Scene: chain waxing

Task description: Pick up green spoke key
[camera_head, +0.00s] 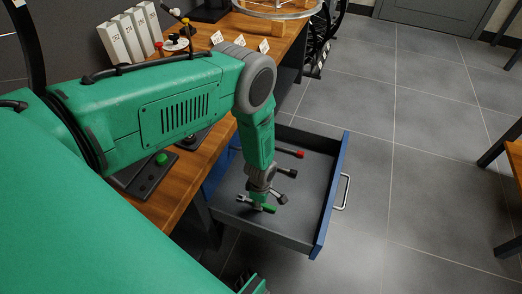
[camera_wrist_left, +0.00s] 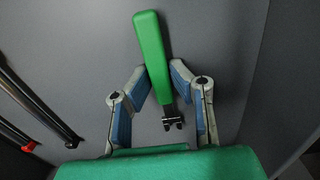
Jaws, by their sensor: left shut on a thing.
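The green spoke key (camera_wrist_left: 152,50) has a green handle and a dark metal slotted end, and lies at a slight tilt in the left wrist view. My left gripper (camera_wrist_left: 160,80) is shut on it, with blue-padded fingers on both sides of the handle's lower part. In the head view, the left gripper (camera_head: 262,196) is low inside the open drawer (camera_head: 302,221), and the key (camera_head: 269,208) shows at its fingertips. I cannot tell whether the key touches the drawer floor.
A red-tipped tool (camera_head: 290,152) and a black-ended tool (camera_head: 287,172) lie in the drawer near my gripper. The drawer has a blue front and a metal handle (camera_head: 342,192). The wooden workbench (camera_head: 168,205) borders it on the left; tiled floor (camera_head: 420,180) is clear to the right.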

